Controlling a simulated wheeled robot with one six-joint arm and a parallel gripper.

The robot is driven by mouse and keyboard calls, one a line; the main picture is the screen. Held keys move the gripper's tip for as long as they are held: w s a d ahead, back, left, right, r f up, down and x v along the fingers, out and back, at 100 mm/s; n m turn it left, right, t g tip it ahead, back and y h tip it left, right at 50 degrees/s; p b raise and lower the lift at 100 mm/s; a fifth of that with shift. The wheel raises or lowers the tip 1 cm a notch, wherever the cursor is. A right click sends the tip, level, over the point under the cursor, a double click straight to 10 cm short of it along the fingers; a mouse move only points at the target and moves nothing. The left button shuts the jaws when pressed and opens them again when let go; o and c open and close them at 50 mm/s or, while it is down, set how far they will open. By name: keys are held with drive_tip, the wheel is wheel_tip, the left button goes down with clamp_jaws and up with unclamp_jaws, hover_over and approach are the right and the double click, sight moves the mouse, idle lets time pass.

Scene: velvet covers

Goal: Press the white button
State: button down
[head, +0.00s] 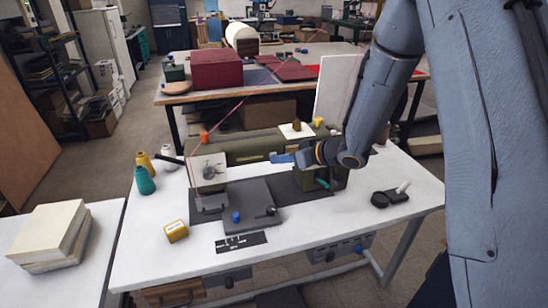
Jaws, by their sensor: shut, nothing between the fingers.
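My gripper (283,158) reaches in from the right over the sewing table, its fingers pointing left. It is shut and empty, in front of the olive sewing machine (248,148). From this view I cannot tell whether it touches the machine. I cannot make out a clear white button. A small white piece (403,187) stands tilted on a black round object at the table's right. A blue knob (236,217) and a dark knob (271,210) sit on the grey plate at the machine's front. A box under the front edge carries a blue button (358,248).
The white table (300,240) has bare room at front right. Thread spools (145,180) and a yellow box (176,231) stand at its left. A white panel (336,90) rises behind. A side table (85,270) holds stacked pale blocks (48,232).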

idle(0.3)
drive_tip(key=shift+s+d+p, duration=0.15)
drive_tip(key=shift+s+p, duration=0.2)
drive_tip(key=shift+s, duration=0.2)
drive_tip(key=s+d+p, duration=0.1)
drive_tip(key=s+p, duration=0.1)
drive_tip(key=s, duration=0.3)
drive_tip(key=shift+s+d, duration=0.35)
drive_tip(key=shift+s, duration=0.05)
